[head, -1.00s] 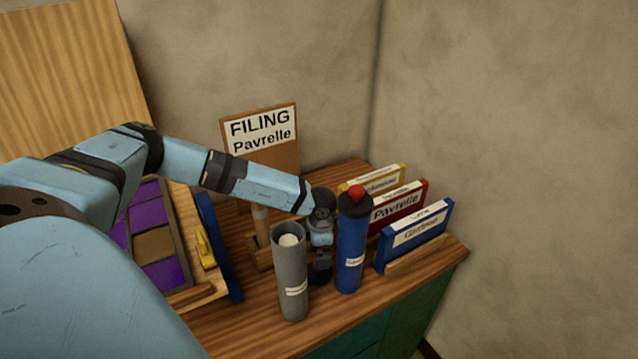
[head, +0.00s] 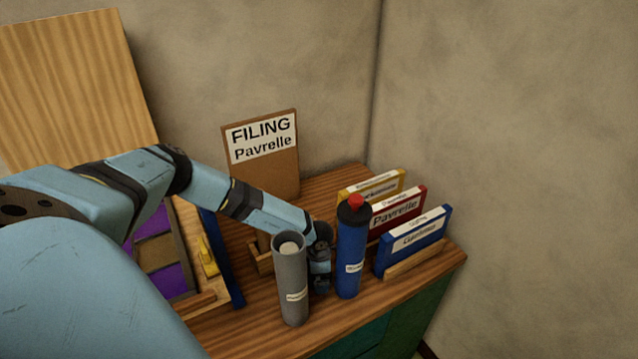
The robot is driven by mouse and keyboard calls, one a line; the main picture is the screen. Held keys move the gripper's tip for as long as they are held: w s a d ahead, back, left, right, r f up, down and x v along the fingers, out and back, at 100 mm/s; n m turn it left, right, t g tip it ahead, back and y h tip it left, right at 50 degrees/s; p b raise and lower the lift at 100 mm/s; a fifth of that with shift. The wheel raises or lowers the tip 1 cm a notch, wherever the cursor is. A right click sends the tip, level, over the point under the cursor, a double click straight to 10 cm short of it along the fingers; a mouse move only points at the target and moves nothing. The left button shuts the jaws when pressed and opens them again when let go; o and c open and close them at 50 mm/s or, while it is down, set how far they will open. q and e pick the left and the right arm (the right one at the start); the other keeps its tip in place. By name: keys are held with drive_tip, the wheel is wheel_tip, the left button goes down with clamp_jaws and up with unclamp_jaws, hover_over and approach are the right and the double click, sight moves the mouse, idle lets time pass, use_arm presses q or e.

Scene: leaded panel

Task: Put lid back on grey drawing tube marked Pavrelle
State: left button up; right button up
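The grey drawing tube (head: 291,283) stands upright near the front of the wooden top. Its top is open and a pale rolled sheet (head: 289,247) shows inside. Its small label is too small to read. My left arm reaches over from the left, and my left gripper (head: 320,282) points down between the grey tube and a blue tube (head: 351,255). Its fingers are mostly hidden behind the grey tube, so I cannot tell whether they hold anything. I see no loose lid for the grey tube. My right gripper is not in view.
The blue tube wears a dark cap with a red knob (head: 356,201). Yellow, red and blue folders (head: 415,240) stand in a rack at right. A FILING Pavrelle sign (head: 262,140) stands behind. A purple-and-brown panel (head: 160,254) lies left. The front right of the wooden top (head: 400,285) is clear.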

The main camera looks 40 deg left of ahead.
use_arm(q)
drive_tip(key=shift+f, duration=0.35)
drive_tip(key=c, duration=0.7)
drive_tip(key=shift+c, duration=0.5)
drive_tip(key=shift+r, duration=0.15)
wheel_tip(320, 180, up, 28)
drive_tip(key=b, duration=0.5)
